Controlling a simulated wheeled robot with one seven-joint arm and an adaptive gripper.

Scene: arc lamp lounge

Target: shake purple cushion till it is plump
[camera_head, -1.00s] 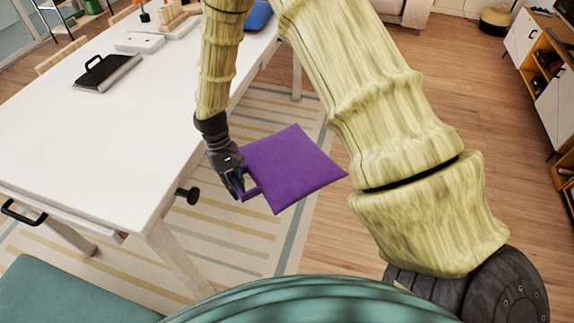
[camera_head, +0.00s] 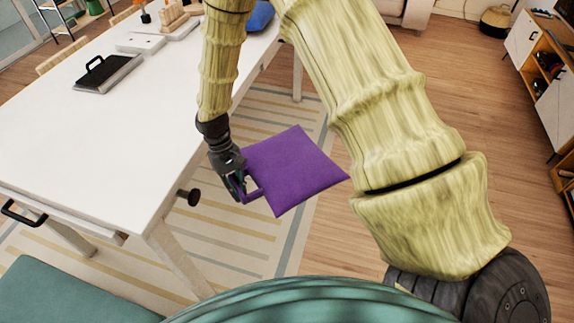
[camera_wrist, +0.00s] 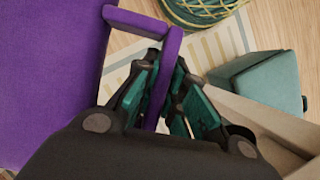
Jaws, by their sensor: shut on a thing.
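The purple cushion (camera_head: 295,172) is held in the air beside the white table, over the striped rug. It is square and has a purple loop handle at its left corner. My gripper (camera_head: 241,188) is shut on that handle. In the wrist view, my gripper (camera_wrist: 165,98) has its green-padded fingers on both sides of the purple handle bar, and the cushion (camera_wrist: 45,75) fills the left side. The far side of the cushion is hidden in both views.
The white table (camera_head: 110,130) stands at left, its edge close to my gripper, with a dark knob (camera_head: 193,197) below. A black-handled tray (camera_head: 107,72) lies on it. A teal seat (camera_head: 65,295) is at lower left. A shelf unit (camera_head: 545,80) stands right; the floor (camera_head: 480,110) between is open.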

